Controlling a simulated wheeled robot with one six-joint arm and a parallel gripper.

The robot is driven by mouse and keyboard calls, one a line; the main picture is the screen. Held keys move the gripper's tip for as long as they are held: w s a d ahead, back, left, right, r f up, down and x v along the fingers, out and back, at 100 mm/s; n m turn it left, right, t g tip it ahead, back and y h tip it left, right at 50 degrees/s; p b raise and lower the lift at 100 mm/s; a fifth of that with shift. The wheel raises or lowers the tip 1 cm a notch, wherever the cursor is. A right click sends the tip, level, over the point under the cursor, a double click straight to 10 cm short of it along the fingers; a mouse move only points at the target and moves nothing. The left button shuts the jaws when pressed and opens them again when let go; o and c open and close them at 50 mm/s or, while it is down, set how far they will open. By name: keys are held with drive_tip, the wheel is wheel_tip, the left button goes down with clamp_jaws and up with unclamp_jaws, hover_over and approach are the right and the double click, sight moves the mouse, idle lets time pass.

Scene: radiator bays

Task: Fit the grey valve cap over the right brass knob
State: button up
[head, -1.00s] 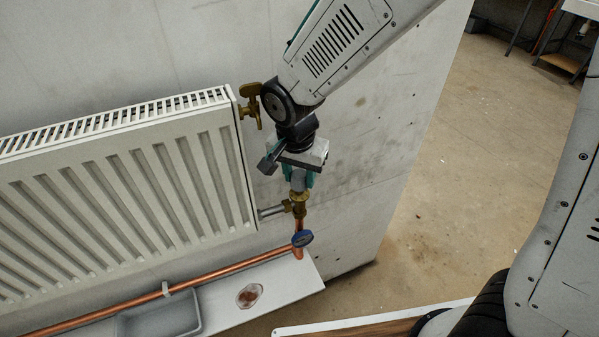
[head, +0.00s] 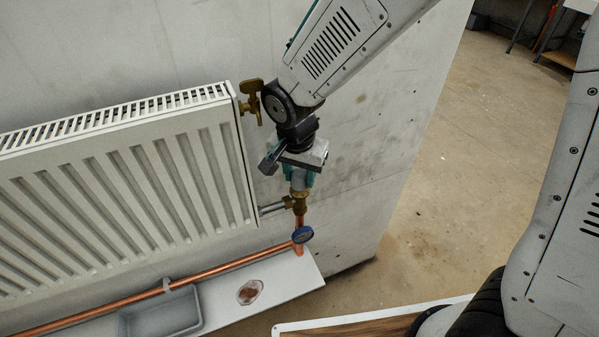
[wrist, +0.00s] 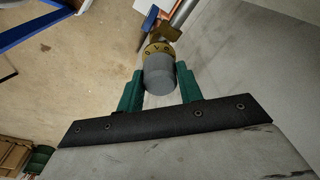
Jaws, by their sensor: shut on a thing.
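The grey valve cap (head: 298,182) sits between the teal fingers of my gripper (head: 301,177), which is shut on it. In the wrist view the cap (wrist: 160,76) fills the gap between my fingertips (wrist: 160,84), with its closed end towards me. The right brass knob (head: 299,194) is directly below the cap, on the valve at the radiator's lower right corner. In the wrist view its numbered brass collar (wrist: 157,48) shows just past the cap's far edge. The cap looks in line with it and hides its top. How deeply the cap covers it cannot be told.
A white radiator (head: 125,185) stands left of my gripper, with a brass valve (head: 250,102) at its upper corner. A copper pipe (head: 225,266) with a blue-rimmed fitting (head: 302,235) runs below. A grey tray (head: 197,327) and small dish (head: 249,292) are on the white shelf.

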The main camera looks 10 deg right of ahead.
drive_tip(key=shift+f, duration=0.9)
idle(0.7)
drive_tip(key=o, duration=1.6)
drive_tip(key=shift+c, duration=0.2)
drive_tip(key=shift+r, duration=2.45)
